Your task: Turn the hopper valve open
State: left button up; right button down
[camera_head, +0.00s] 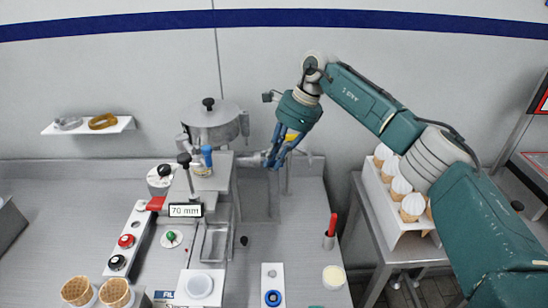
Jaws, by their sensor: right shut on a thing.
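The grey metal hopper (214,122) with a black knob on its lid stands at the back, left of centre. A blue upright handle (206,155) shows at the front of its outlet; I cannot tell for sure whether this is the valve handle. My right gripper (268,160) reaches down from the upper right, its blue fingers to the right of the hopper. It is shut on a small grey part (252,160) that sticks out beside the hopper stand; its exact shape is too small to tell. My left gripper is not in view.
A box with several cones (400,229) stands at right below my arm. A red-handled tool (331,229) stands upright on the counter. Cones stand at the front left.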

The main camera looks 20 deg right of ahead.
jog(key=shift+w+r, duration=0.1)
jog(key=c, duration=1.7)
grip_release()
jog(key=shift+d, duration=0.1)
jog(key=v, duration=1.2)
jog(key=shift+d, duration=0.1)
